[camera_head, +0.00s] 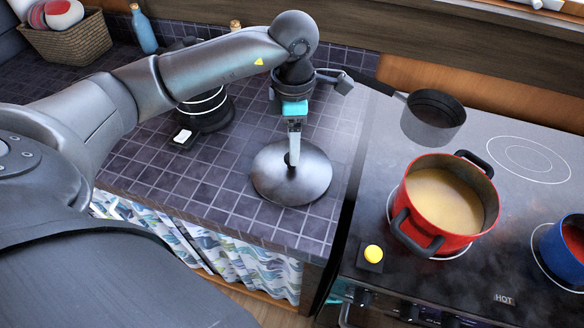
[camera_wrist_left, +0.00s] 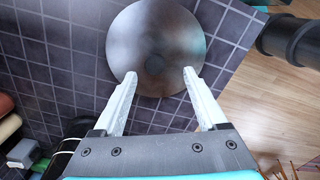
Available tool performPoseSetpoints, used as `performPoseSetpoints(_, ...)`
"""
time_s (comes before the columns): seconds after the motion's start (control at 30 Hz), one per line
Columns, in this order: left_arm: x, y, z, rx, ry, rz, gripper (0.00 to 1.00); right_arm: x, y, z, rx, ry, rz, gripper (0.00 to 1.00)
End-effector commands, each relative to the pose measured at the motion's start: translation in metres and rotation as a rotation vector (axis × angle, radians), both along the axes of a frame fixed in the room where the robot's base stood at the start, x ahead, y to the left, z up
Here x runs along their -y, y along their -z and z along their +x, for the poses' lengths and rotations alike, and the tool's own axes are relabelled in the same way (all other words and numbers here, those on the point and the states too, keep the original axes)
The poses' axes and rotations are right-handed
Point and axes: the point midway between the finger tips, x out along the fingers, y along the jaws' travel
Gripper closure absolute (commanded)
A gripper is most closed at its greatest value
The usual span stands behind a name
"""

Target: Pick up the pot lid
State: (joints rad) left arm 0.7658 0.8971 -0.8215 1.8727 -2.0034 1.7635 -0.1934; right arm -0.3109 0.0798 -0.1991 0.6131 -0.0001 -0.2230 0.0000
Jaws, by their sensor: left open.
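The pot lid (camera_head: 311,176) is a round, dull metal disc lying on the dark tiled counter, left of the stove. In the left wrist view the pot lid (camera_wrist_left: 155,40) shows with a small dark knob at its middle. My left gripper (camera_head: 293,160) reaches down over the lid, its fingers at the middle of it in the head view. In the left wrist view my left gripper (camera_wrist_left: 160,78) is open, with its two pale fingers apart on either side of the knob and nothing held. I cannot tell whether the fingertips touch the lid. My right gripper is not in view.
A red pot (camera_head: 445,196) of yellowish soup stands on the stove (camera_head: 420,270), right of the lid. A grey saucepan (camera_head: 432,120) is behind it and a blue pot (camera_head: 566,250) at the right edge. A black round appliance (camera_head: 205,110) stands left on the counter.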

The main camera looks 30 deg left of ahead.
Motion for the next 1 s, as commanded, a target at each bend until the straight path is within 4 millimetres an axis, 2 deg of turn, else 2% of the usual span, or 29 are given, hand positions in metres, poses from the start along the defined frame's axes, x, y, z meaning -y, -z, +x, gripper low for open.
performPoseSetpoints(0.2, -0.001, 0.016, 0.000, -0.001, -0.001, -0.001, 0.25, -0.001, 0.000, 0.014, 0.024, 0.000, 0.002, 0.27)
performPoseSetpoints(0.53, -0.007, 0.060, 0.004, -0.002, -0.001, 0.000, 0.25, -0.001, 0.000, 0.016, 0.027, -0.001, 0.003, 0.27)
performPoseSetpoints(0.83, -0.007, 0.065, 0.004, 0.001, 0.000, -0.001, 0.25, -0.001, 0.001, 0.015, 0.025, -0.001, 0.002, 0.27)
performPoseSetpoints(1.0, -0.007, 0.065, 0.004, 0.001, 0.000, -0.001, 0.43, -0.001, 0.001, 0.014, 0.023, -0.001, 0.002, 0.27)
